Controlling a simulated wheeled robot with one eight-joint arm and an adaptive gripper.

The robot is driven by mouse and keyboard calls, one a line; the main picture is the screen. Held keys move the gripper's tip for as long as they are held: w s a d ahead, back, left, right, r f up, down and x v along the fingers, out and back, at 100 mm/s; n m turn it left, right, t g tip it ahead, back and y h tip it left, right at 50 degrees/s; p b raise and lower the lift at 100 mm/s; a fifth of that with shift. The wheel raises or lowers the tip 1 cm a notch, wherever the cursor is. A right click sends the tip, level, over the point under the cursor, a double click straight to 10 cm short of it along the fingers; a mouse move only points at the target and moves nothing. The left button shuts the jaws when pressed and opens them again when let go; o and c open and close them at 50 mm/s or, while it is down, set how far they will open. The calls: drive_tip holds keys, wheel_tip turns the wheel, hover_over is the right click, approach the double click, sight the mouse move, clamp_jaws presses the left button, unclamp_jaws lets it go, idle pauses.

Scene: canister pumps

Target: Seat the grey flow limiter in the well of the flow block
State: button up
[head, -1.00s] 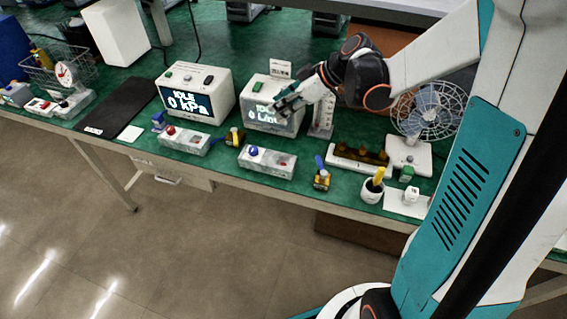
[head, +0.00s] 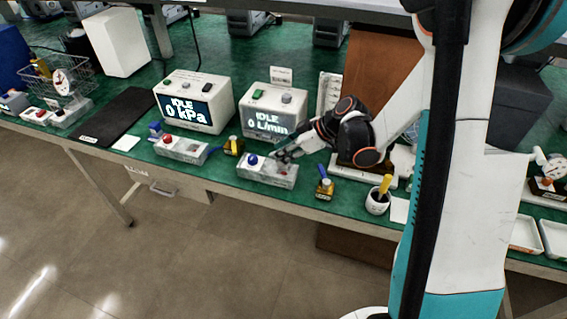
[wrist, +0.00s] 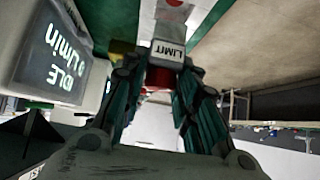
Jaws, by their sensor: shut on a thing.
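The grey flow limiter, a small piece with a white LIMIT label (wrist: 167,51), sits between my fingertips in the wrist view. My gripper (head: 281,155) is shut on it; it also shows in the wrist view (wrist: 164,68). The flow block (head: 262,174) is the pale grey block with a blue knob at its left, in front of the L/min unit. My gripper is low over the block's right part. My fingers cover the well there in the head view, so I cannot tell whether the limiter touches or enters it. A red patch shows below the label between my fingers.
The L/min flow unit (head: 270,112) stands close behind, reading IDLE 0. The kPa unit (head: 194,101) and a red-knobbed block (head: 180,150) stand to the left. The bench's front edge is near.

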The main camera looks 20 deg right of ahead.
drive_tip(key=shift+f+b, duration=0.7)
drive_tip(key=shift+f, duration=1.25)
drive_tip(key=shift+f, duration=0.2)
drive_tip(key=o, duration=1.1)
drive_tip(key=shift+o, duration=0.2)
drive_tip(key=shift+r, duration=0.2)
drive_tip(key=shift+s+d+r, duration=0.1)
drive_tip(key=shift+d+r, duration=0.1)
drive_tip(key=shift+r, duration=0.1)
drive_tip(key=p+v, duration=0.4)
drive_tip(key=v, duration=0.7)
drive_tip(key=shift+s+d, duration=0.1)
drive_tip(key=shift+s, duration=0.05)
